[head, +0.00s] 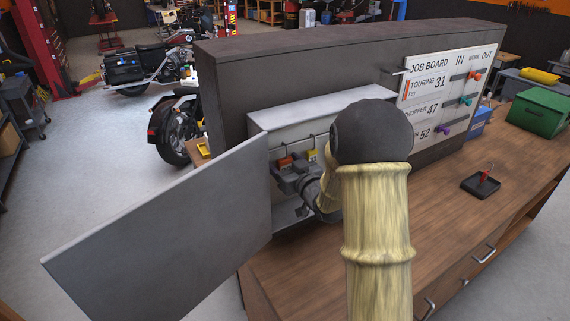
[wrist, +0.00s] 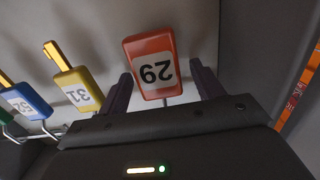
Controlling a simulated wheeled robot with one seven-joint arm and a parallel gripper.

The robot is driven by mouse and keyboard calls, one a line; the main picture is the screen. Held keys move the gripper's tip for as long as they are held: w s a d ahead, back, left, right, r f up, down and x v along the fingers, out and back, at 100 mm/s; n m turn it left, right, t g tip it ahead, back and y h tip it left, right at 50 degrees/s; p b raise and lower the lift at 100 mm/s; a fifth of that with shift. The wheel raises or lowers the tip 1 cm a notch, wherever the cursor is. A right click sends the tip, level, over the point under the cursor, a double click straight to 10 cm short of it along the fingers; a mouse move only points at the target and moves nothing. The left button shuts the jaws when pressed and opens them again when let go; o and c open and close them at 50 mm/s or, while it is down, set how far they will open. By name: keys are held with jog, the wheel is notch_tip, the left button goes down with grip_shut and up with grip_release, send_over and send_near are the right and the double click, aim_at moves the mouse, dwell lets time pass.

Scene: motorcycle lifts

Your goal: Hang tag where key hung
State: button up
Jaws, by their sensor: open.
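My gripper (head: 290,182) reaches into an open grey key cabinet (head: 300,112). In the wrist view its two fingers (wrist: 163,88) are apart, one on each side of an orange tag (wrist: 150,60) marked 29, shown upside down. I cannot tell whether either finger touches it. The tag hangs on a hook; it also shows in the head view (head: 285,161). A yellow tag (wrist: 78,90) marked 31 and a blue tag (wrist: 26,101) marked 52 hang beside it, with a green one at the picture's edge. My arm hides part of the cabinet.
The cabinet door (head: 165,235) stands wide open to the left. A job board (head: 450,95) lists Touring 31, Chopper 47 and 52, with coloured pieces. A black pad (head: 474,188) with a small red item (head: 487,176) and a green toolbox (head: 540,110) stand on the wooden bench (head: 450,230).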

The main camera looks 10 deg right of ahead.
jog(key=b+v, duration=0.8)
jog(key=v, duration=0.9)
jog(key=shift+s+d, duration=0.1)
jog(key=shift+s, duration=0.2)
